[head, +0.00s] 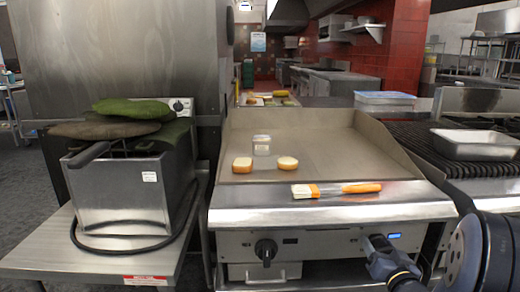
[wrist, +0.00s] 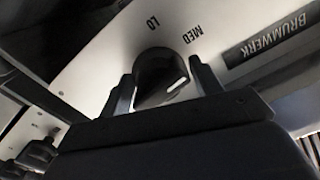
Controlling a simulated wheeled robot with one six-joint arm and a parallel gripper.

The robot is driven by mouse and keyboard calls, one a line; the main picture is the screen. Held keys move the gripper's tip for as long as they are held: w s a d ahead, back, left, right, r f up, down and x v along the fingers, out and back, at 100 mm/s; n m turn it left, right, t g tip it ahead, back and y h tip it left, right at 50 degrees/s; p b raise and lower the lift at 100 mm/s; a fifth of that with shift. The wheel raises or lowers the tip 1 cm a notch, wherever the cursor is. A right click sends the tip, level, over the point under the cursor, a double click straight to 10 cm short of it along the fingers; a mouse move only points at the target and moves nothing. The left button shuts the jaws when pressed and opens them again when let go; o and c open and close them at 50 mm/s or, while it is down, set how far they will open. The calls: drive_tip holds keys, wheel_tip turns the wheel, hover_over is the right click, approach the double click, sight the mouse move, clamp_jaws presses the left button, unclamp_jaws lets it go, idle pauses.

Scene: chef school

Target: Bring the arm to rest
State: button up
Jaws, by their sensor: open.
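My gripper (head: 379,243) is at the right end of the griddle's front panel (head: 330,243), low in the head view. In the wrist view my gripper (wrist: 161,72) is open, with one finger on each side of a dark control knob (wrist: 160,80). The knob has a white pointer mark, and "LO" and "MED" are printed beside it. I cannot tell whether the fingers touch the knob.
Another knob (head: 265,250) is left on the panel. A fryer (head: 115,190) stands left; a metal pan (head: 474,145) sits right.

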drive_tip(key=n+b, duration=0.1)
drive_tip(key=n, duration=0.2)
drive_tip(key=shift+f+b, duration=0.1)
drive_tip(key=shift+b, duration=0.2)
drive_tip(key=s+p, duration=0.2)
drive_tip(key=s, duration=0.7)
drive_tip(key=shift+d, duration=0.15)
drive_tip(key=shift+s, duration=0.1)
